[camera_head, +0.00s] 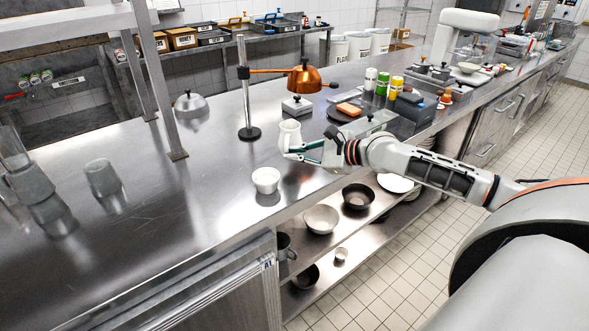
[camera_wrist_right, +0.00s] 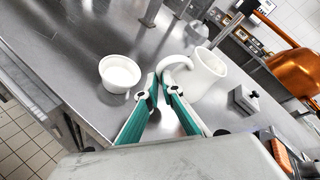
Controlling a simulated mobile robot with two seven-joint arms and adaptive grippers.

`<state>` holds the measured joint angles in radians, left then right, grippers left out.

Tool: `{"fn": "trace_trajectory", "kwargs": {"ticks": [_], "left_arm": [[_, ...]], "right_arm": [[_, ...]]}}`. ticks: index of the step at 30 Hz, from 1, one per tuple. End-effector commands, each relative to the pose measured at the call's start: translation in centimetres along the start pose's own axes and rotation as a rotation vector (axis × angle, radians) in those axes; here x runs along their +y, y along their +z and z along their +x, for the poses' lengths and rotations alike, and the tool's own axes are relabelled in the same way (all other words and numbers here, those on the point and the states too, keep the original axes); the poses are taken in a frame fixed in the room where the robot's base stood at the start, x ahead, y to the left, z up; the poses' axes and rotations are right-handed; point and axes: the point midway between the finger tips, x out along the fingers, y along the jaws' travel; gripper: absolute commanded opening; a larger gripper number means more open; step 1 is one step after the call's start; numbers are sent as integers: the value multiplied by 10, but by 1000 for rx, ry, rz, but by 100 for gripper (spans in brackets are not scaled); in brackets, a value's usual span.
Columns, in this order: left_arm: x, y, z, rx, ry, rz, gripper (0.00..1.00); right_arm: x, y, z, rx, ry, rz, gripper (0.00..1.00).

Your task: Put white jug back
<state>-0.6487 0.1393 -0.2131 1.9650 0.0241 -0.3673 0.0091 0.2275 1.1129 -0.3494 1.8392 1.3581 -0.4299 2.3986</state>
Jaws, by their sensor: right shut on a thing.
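The white jug (camera_head: 289,133) is upright over the steel counter, near the foot of the heat lamp stand. My right gripper (camera_head: 297,153) reaches it from the right and is shut on its handle. In the right wrist view the curved handle runs between the teal fingertips (camera_wrist_right: 162,86), and the open-topped jug body (camera_wrist_right: 207,72) stands beyond them to the right. I cannot tell whether the jug's base touches the counter. My left gripper is not in view.
A white bowl (camera_head: 266,180) stands close by at the counter's front edge. A black-based stand (camera_head: 249,133) carries a copper lamp (camera_head: 304,78) behind the jug. A small steel box (camera_head: 297,107) is behind it. The counter to the left is mostly clear.

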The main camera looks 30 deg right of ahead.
Motion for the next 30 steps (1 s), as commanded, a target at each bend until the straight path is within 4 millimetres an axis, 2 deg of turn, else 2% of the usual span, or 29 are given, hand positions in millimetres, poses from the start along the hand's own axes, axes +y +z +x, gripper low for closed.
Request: {"fn": "trace_trajectory", "kwargs": {"ticks": [3,9,23,24,25,30], "left_arm": [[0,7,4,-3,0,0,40],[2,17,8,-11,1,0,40],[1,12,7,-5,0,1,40],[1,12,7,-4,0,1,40],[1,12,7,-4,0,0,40],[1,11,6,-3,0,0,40]], "right_arm": [[15,-17,8,2,2,4,0],[28,-34,16,1,0,3,0],[31,-36,17,0,0,1,0],[32,-37,17,2,2,1,16],[32,-37,17,2,2,1,23],[32,-37,17,2,2,1,23]]}}
